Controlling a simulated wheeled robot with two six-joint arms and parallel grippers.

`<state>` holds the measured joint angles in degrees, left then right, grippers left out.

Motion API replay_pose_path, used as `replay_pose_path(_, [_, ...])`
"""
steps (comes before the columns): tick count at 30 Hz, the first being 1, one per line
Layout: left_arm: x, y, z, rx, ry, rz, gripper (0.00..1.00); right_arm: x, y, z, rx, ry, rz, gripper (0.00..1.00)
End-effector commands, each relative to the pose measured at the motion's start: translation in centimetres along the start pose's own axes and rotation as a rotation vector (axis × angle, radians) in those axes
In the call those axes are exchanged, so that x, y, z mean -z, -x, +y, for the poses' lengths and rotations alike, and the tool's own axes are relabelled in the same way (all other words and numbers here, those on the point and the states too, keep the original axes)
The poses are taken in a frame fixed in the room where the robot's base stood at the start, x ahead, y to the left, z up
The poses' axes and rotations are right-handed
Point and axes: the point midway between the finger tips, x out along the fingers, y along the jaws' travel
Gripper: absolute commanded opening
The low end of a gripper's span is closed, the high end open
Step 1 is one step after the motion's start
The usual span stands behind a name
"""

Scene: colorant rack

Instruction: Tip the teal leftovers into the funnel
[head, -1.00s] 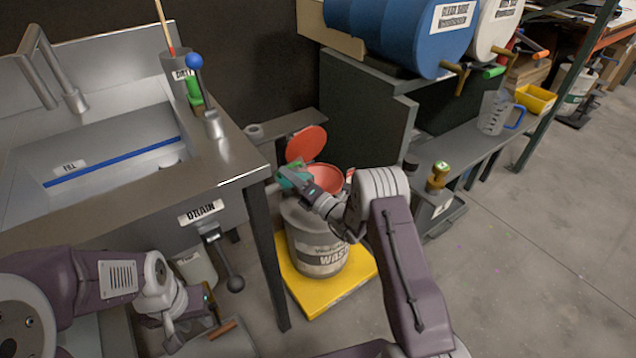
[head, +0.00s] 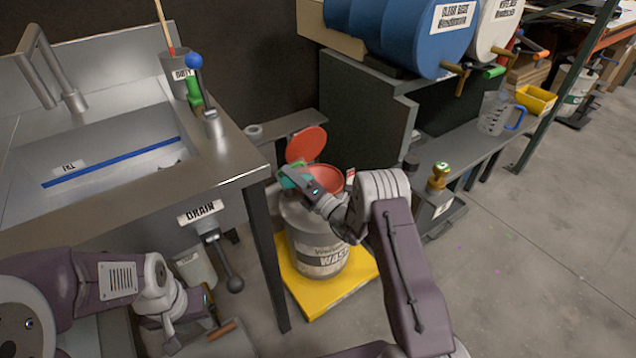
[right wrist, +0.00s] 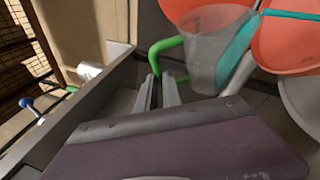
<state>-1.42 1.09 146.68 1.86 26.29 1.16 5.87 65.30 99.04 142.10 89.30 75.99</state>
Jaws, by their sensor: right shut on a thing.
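My right gripper (right wrist: 160,94) is shut on the green handle (right wrist: 158,56) of a clear, see-through jug (right wrist: 203,60). Teal colour shows inside the jug (right wrist: 238,42) along one side. In the head view the jug (head: 293,181) appears as a small teal shape, tilted over the red funnel (head: 328,179) on top of the waste drum (head: 318,243). My right gripper (head: 292,173) partly hides it there. I cannot tell whether liquid is leaving the jug. My left gripper (head: 208,302) is low at the left, its fingers unclear.
The funnel's round red lid (head: 306,144) stands open behind it. The drum stands on a yellow platform (head: 312,300). A steel sink bench (head: 235,165) is close on the left, and a grey cabinet (head: 362,115) is behind. Open floor lies to the right.

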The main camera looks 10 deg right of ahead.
Motion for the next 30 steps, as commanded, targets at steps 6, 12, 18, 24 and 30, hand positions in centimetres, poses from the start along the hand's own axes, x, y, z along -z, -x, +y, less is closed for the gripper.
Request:
replay_pose_path(6, [0.0, 0.0, 0.0, 0.000, 0.000, 0.000, 0.32, -0.2, 0.1, 0.1, -0.007, -0.010, -0.005, 0.00])
replay_pose_path(12, [0.0, 0.0, 0.0, 0.000, 0.000, 0.000, 0.32, -0.5, 0.2, 0.1, -0.013, -0.021, -0.010, 0.00])
replay_pose_path(18, [0.0, 0.0, 0.0, 0.000, 0.000, 0.000, 0.32, -0.7, 0.2, 0.1, -0.019, -0.031, -0.014, 0.00])
replay_pose_path(24, [0.0, 0.0, 0.0, 0.000, 0.000, 0.000, 0.32, -0.9, 0.3, 0.1, -0.024, -0.041, -0.019, 0.00])
replay_pose_path(30, [0.0, 0.0, 0.0, 0.000, 0.000, 0.000, 0.32, -1.1, 0.4, 0.2, -0.029, -0.053, -0.023, 0.00])
